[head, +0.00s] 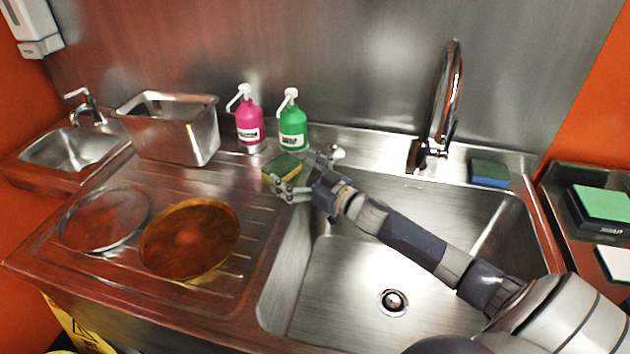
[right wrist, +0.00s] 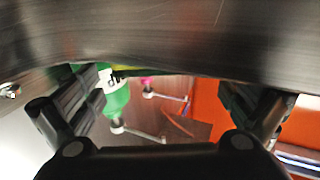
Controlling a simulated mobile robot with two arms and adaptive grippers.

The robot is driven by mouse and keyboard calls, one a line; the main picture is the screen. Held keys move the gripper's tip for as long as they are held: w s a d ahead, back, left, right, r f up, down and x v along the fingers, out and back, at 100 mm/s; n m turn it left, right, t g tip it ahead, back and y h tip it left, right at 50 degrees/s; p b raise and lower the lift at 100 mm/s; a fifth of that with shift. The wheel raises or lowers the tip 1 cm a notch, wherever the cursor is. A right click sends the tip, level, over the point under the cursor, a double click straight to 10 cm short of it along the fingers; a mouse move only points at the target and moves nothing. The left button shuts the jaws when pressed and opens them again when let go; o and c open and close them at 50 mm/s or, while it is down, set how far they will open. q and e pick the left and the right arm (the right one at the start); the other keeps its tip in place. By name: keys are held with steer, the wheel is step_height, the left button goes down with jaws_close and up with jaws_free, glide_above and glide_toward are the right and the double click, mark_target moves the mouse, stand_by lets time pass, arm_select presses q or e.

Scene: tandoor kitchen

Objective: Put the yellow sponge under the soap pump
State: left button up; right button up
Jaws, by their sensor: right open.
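The yellow sponge (head: 283,167), with a dark green top, lies on the steel drainboard just in front of the green soap pump bottle (head: 293,128). A pink soap pump bottle (head: 248,124) stands to its left. My right gripper (head: 307,173) is open and empty, at the right side of the sponge, with one finger near the sponge's front edge. I cannot tell whether it touches. In the right wrist view the green bottle (right wrist: 117,98) shows upside down between the open fingers (right wrist: 160,108), with the pink bottle (right wrist: 147,84) beyond. My left gripper is not in view.
A steel bin (head: 178,140) stands behind a copper-coloured pan (head: 190,240) and a round lid (head: 104,220) on the drainboard. The sink basin (head: 340,290) lies under my right arm. A tap (head: 441,110) and a blue-green sponge (head: 489,172) are at the sink's back rim.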

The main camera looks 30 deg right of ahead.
steer(key=v, duration=0.8)
steer(key=shift+r, duration=0.15)
